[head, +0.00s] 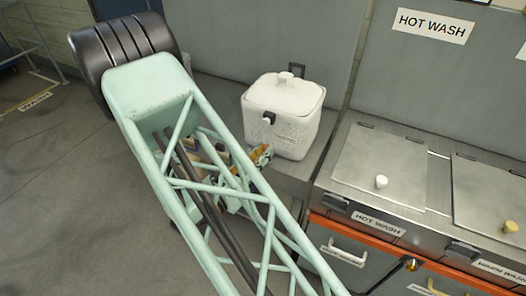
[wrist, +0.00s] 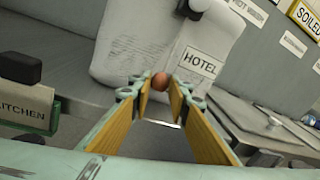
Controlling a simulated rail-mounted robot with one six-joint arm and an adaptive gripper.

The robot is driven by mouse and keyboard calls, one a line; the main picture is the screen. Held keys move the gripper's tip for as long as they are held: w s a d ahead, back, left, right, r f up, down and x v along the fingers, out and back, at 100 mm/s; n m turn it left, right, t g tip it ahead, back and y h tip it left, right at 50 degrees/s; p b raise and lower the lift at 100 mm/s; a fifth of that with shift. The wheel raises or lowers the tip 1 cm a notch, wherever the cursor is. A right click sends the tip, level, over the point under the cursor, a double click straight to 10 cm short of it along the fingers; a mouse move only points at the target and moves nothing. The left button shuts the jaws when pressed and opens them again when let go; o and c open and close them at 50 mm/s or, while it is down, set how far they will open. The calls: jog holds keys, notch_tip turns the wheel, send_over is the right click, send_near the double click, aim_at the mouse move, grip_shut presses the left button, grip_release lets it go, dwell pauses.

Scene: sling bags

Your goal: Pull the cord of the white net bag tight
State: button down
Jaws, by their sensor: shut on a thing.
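The white bag (head: 290,122) stands upright on a grey ledge. In the head view it looks boxy, with a knobbed top and a dark toggle (head: 268,119) on its front. In the wrist view the bag (wrist: 130,45) fills the upper middle and carries a HOTEL label (wrist: 199,62). My gripper (wrist: 161,88) is in front of the bag, its orange-padded fingers closed on a small brown ball (wrist: 160,81), which looks like a cord end. The cord itself cannot be made out. In the head view my arm partly hides my gripper (head: 262,155), just below the bag's front left.
A steel counter with HOT WASH lids (head: 378,165) stands to the right, with an orange rail (head: 370,235) along its front. A grey wall (head: 285,40) rises behind the bag. In the wrist view a KITCHEN label (wrist: 24,108) and black knob (wrist: 20,68) are close at left.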

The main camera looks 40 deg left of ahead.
jog(key=c, duration=2.4)
grip_release()
jog(key=shift+s, duration=0.1)
jog(key=shift+s, duration=5.85)
